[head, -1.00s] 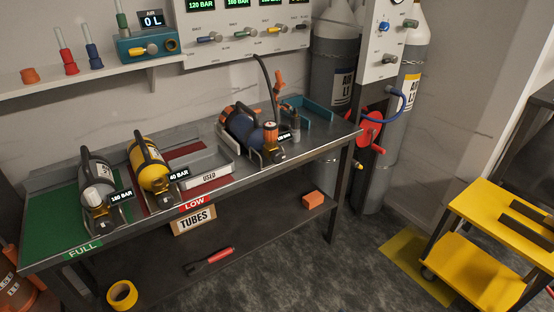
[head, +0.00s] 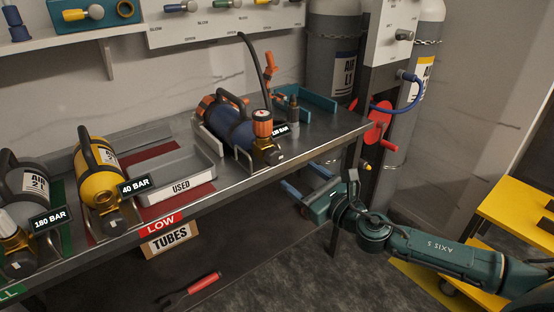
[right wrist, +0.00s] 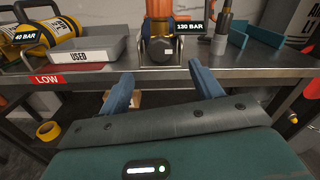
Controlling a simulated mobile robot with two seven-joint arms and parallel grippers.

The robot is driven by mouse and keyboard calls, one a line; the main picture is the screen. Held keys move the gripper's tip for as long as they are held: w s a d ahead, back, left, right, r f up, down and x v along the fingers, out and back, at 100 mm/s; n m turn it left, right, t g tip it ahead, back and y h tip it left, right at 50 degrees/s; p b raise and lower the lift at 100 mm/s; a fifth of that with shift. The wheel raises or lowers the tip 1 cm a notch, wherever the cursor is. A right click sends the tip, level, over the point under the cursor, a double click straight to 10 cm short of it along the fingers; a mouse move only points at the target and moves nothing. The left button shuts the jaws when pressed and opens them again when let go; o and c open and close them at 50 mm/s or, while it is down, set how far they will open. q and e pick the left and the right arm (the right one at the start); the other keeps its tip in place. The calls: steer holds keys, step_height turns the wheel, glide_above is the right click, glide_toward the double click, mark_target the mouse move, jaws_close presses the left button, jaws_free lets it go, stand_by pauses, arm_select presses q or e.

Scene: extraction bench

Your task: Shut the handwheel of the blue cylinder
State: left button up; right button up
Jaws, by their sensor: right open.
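The blue cylinder (head: 230,127) lies in a rack on the bench, with orange trim and a black carry handle. Its orange handwheel (head: 263,122) stands upright on the brass valve at the front end, beside a 130 BAR label. In the right wrist view the orange handwheel (right wrist: 158,9) is cut off by the top edge, above the dark valve end (right wrist: 166,50). My right gripper (head: 305,182) is open and empty, below and in front of the bench edge, apart from the cylinder. In the right wrist view its blue fingers (right wrist: 163,82) spread either side of the valve. My left gripper is not in view.
The bench front edge (right wrist: 240,73) lies between my right gripper and the cylinder. A USED tray (head: 178,182) and a yellow cylinder (head: 98,175) are to the left. A dark bottle (head: 293,112) and a teal holder (head: 318,105) stand right of the handwheel.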

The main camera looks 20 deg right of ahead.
mark_target(276, 158)
steer(key=x, duration=0.9)
steer(key=shift+f, duration=0.1)
steer(key=shift+c, duration=0.6)
steer(key=c, duration=0.9)
